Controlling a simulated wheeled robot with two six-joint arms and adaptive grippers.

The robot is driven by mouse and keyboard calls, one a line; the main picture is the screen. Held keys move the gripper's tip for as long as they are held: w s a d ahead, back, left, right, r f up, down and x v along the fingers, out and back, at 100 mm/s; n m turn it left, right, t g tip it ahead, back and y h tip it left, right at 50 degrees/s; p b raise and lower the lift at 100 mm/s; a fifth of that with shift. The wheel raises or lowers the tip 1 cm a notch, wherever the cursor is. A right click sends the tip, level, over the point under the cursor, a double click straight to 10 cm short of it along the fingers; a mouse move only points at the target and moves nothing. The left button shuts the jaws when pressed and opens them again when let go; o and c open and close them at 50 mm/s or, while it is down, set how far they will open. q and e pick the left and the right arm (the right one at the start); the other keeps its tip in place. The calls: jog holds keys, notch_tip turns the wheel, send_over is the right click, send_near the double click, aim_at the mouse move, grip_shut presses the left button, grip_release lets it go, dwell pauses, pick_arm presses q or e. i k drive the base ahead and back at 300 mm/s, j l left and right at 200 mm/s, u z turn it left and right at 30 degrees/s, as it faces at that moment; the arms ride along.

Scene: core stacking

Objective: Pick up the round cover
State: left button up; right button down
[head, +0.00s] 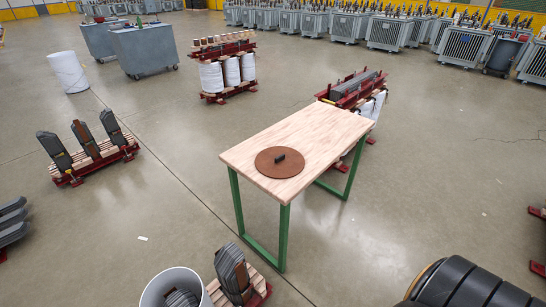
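A white cylinder (199,280) with dark parts inside stands below the table, beside a pallet with dark grey pieces (232,272). A red frame with white coils (350,92) stands behind the table. Open floor (440,190) lies right of it.

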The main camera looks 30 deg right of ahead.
aim_at(274, 162)
jog(key=i+l+u, duration=0.25)
jog(key=l, duration=0.7)
jog(key=l+u, duration=0.25)
jog(key=l, duration=0.75)
